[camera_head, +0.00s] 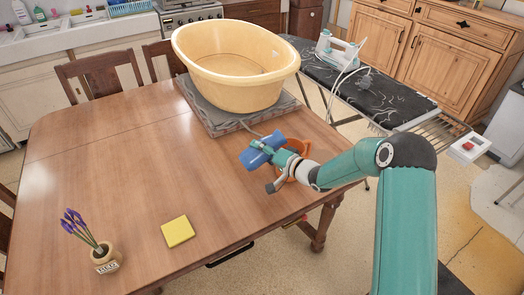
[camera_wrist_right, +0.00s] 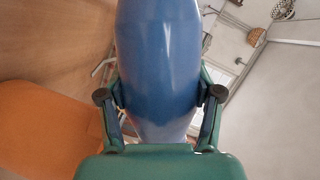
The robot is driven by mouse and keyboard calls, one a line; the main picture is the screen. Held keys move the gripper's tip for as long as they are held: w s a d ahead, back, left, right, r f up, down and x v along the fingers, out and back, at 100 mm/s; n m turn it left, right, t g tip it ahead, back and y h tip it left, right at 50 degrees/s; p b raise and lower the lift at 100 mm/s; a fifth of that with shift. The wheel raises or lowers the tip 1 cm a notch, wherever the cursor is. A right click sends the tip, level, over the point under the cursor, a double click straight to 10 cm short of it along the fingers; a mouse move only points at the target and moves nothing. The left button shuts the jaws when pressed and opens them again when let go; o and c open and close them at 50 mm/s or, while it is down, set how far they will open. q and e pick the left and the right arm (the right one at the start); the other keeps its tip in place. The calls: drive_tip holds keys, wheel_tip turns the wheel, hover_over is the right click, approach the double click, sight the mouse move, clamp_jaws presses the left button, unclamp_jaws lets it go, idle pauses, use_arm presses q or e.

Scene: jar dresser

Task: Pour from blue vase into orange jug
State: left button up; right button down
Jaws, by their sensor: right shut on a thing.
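My right gripper (camera_head: 261,153) is shut on the blue vase (camera_head: 254,157) near the right edge of the wooden table. The vase is tilted far over in the head view. The orange jug (camera_head: 300,147) is right behind and beside the gripper, and my gripper and wrist hide much of it. In the right wrist view the blue vase (camera_wrist_right: 158,60) fills the middle between the two fingers of my right gripper (camera_wrist_right: 160,100). An orange surface at that view's lower left is likely the jug (camera_wrist_right: 45,135). I cannot see whether anything flows. My left gripper is not in view.
A large yellow tub (camera_head: 235,90) stands on a grey mat (camera_head: 212,119) behind the vase. A yellow block (camera_head: 178,231) and a small pot with purple flowers (camera_head: 106,259) are at the front left. The table's (camera_head: 110,160) left and middle are clear. An ironing board (camera_head: 385,100) stands behind right.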

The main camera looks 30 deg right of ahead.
sight(265, 142)
drive_tip(key=shift+r+m+p, duration=0.35)
drive_tip(key=shift+r+m, duration=0.15)
drive_tip(key=shift+r, duration=0.1)
drive_tip(key=shift+d+r+m+t+y+p, duration=0.3)
drive_tip(key=shift+d+r+m+y+p, duration=0.15)
drive_tip(key=shift+d+r+m, duration=0.15)
drive_tip(key=shift+d+r+m, duration=0.1)
drive_tip(key=shift+r+m, duration=0.05)
drive_tip(key=shift+m, duration=0.15)
